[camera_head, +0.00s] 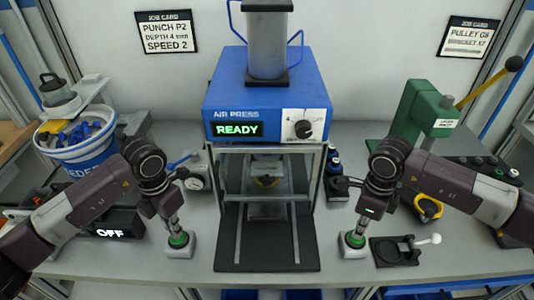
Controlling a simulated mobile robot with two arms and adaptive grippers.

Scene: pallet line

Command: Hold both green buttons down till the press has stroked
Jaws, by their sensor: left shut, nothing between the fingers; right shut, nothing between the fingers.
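The blue air press (240,102) stands at the middle back, and its screen reads READY. A workpiece (267,180) sits under the press inside the frame. The left green button (180,241) is on a white base left of the press. The right green button (355,239) is on a white base right of it. My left gripper (176,231) is shut, pointing down at the left button. My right gripper (357,230) is shut, pointing down at the right button. Both tips look to be at the button tops; I cannot tell whether the buttons are pushed down.
A blue-and-white bowl feeder (85,150) stands at left, with a black box (113,222) reading OFF. A dial gauge (193,178) is near the press. A green lever press (425,110) and a black fixture (393,252) are at right. Job cards hang behind.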

